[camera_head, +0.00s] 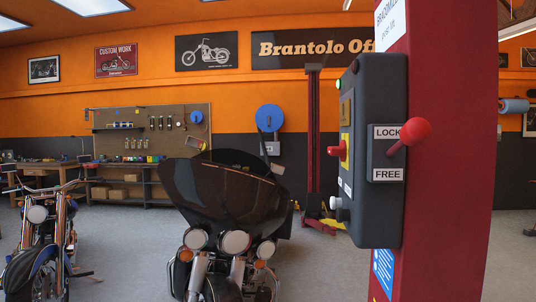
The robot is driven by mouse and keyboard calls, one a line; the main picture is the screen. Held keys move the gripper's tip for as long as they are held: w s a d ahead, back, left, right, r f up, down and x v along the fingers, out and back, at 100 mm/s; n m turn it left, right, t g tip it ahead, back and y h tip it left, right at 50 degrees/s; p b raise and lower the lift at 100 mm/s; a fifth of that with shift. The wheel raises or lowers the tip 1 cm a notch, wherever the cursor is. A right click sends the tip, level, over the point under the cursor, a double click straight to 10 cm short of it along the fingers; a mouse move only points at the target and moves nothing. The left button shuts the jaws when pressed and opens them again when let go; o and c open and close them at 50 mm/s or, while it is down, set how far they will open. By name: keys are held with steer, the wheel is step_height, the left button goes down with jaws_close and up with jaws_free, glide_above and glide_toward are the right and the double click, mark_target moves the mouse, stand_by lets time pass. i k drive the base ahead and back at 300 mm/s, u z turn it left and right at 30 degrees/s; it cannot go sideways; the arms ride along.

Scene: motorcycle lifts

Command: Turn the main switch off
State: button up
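A dark grey control box (380,215) is fixed to a red post (455,200) at the right. Its left face shows at a steep slant. A red knob (338,151) with a yellow plate behind it sticks out from that face; it looks like the main switch, but its setting cannot be read. A small green light (339,85) is above it and a white button (336,203) below. On the front face, a red ball-ended lever (417,131) stands between the labels LOCK and FREE, angled up to the right. My gripper is not in view.
A dark motorcycle (225,195) stands left of the box, and another motorcycle (40,235) at the far left. A workbench with a pegboard (150,140) is at the back wall. A red lift column (313,140) stands behind. Grey floor (120,240) shows clear between the motorcycles.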

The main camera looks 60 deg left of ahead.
mark_target(341, 151)
steer(key=k, duration=0.6)
steer(key=u, duration=2.25)
steer(key=i, duration=1)
